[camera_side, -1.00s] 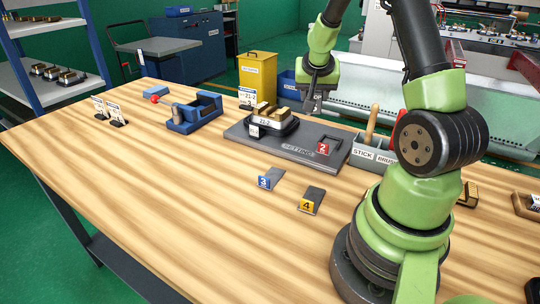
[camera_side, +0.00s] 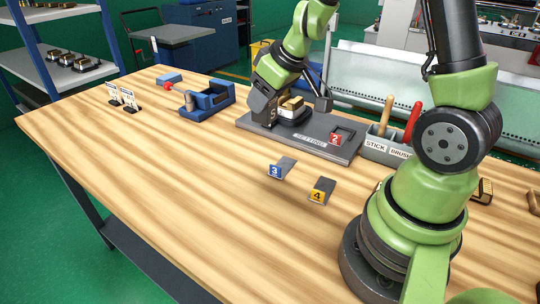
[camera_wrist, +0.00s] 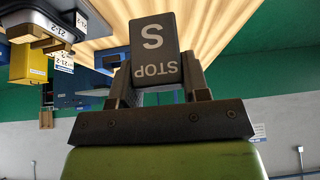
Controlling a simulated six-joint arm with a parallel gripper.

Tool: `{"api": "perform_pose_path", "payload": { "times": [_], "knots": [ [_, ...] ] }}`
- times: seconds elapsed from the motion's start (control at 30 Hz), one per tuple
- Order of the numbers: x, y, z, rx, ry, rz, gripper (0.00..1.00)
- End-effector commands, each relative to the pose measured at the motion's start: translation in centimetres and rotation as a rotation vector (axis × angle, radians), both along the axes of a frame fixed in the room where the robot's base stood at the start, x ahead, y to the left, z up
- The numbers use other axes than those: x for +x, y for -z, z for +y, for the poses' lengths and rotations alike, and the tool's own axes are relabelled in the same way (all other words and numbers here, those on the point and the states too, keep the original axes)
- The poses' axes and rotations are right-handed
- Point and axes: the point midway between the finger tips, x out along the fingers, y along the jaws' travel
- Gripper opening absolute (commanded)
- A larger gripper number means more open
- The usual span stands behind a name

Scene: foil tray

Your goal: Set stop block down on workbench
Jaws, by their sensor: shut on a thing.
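The stop block (camera_wrist: 153,48) is a dark block with white lettering "STOP" and "S". In the wrist view it sits between my two fingers, and my gripper (camera_wrist: 155,80) is shut on it. In the side view my gripper (camera_side: 264,100) is low over the left end of the grey setting plate, with the stop block (camera_side: 273,114) showing its "S" side at the left of the gold-topped die. I cannot tell whether the block touches the plate. The wooden workbench (camera_side: 170,180) has wide bare areas in front.
The grey setting plate (camera_side: 310,143) bears the gold-topped die (camera_side: 293,106) and red marker 2 (camera_side: 336,139). Markers 3 (camera_side: 276,170) and 4 (camera_side: 318,195) stand in front. A blue fixture (camera_side: 208,97) is left; a tool caddy (camera_side: 384,148) is right.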

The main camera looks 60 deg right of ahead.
Motion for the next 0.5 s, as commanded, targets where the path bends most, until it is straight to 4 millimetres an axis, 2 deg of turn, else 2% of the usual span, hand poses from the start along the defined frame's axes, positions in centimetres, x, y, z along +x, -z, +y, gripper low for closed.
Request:
{"api": "perform_pose_path", "payload": {
  "times": [0.17, 0.5],
  "knots": [
    [3.2, -0.4, -0.2, -0.005, -0.028, -0.006, 0.0],
    [11.6, -0.2, -0.9, -0.012, -0.099, 0.003, 0.0]
  ]
}}
